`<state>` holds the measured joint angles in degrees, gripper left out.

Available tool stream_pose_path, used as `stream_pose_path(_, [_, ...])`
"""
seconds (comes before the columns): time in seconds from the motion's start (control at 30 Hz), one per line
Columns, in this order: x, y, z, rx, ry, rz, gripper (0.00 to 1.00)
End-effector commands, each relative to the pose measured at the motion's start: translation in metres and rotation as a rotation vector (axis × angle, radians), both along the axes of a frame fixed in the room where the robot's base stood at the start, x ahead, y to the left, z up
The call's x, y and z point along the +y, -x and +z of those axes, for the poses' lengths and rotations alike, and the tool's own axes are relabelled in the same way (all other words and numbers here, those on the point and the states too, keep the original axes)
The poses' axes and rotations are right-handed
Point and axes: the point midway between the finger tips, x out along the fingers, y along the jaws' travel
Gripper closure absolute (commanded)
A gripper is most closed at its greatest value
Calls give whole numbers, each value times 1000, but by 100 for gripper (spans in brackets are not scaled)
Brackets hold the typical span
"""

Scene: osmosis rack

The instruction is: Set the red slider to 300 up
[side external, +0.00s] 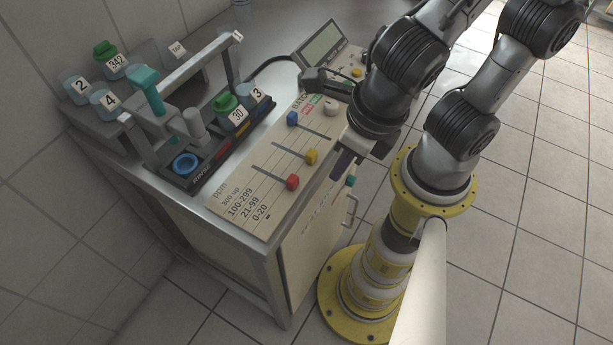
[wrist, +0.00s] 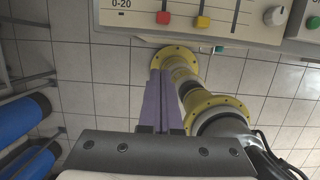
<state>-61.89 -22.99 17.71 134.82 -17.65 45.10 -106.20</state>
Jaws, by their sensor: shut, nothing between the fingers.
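The red slider (side external: 292,182) sits at the lower right end of its slot on the beige panel (side external: 240,205), at the 0-20 end of the scale. The 300 up label is by the opposite end. The red slider also shows at the top of the wrist view (wrist: 163,18), beside the 0-20 label. My gripper (side external: 342,165) is just off the panel's front edge, to the right of the red slider and apart from it. In the wrist view its purple fingers (wrist: 162,72) are together and empty, pointing toward the panel.
A yellow slider (side external: 311,157) and a blue slider (side external: 292,118) stand in neighbouring slots. A white knob (side external: 331,108) is farther back. A rack with a grey handle (side external: 180,75) and labelled beakers stands left of the panel. A teal knob (side external: 351,181) sticks out at the cabinet front.

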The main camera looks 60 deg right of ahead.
Motion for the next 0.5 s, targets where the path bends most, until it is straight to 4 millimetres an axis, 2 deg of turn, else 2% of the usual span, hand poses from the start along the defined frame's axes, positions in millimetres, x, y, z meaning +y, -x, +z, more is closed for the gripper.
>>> stream_pose_path(0.33, [-2,-15,-65,6,7,-3,100])
stream_pose_path(0.47, [-2,-20,-87,5,5,-2,100])
stream_pose_path(0.5, [-1,-27,-85,2,0,-6,100])
